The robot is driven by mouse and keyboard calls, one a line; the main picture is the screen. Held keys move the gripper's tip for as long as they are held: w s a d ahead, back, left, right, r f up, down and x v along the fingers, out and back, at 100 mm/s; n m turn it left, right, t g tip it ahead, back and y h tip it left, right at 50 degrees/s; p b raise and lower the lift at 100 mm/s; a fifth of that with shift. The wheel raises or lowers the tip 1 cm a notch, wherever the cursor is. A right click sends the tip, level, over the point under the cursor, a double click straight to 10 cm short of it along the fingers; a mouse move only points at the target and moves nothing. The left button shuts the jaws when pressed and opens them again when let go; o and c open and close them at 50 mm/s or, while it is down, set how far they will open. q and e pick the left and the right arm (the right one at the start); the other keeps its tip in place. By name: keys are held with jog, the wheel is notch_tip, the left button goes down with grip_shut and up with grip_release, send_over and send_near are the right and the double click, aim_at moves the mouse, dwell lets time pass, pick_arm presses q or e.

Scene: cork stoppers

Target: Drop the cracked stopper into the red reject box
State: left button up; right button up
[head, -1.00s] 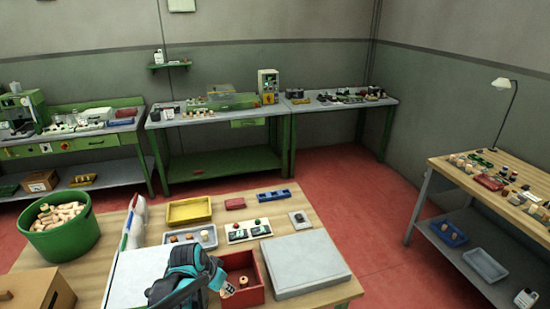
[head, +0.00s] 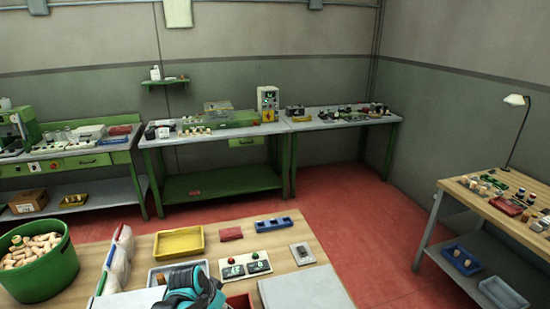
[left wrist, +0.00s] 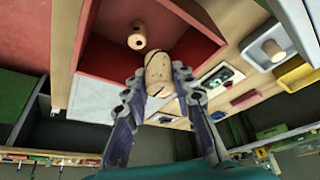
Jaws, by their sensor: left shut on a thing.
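My left gripper (left wrist: 158,80) is shut on a tan cork stopper (left wrist: 158,68) with a dark crack line across it, seen in the left wrist view. The stopper is held over the red reject box (left wrist: 205,38), near its open top. A second cork stopper (left wrist: 137,41) with a dark round spot lies inside the box. In the head view my teal left wrist is at the bottom edge, and only a corner of the red box (head: 240,301) shows beside it. The held stopper is not visible there. My right gripper is not in view.
A grey flat slab (head: 305,290) lies right of the box. Behind are a yellow tray (head: 179,243), a grey tray with stoppers, a blue tray (head: 273,224) and small devices with buttons (head: 246,267). A green bucket of corks (head: 38,262) stands at left.

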pick_arm(q)
jog(key=shift+w+f+b, duration=0.1)
jog(key=shift+f+b, duration=0.25)
jog(key=shift+f, duration=0.55)
jog(key=shift+f+b, duration=0.35)
jog(key=shift+f, duration=0.05)
jog(key=o, duration=0.8)
jog(key=v, duration=1.2)
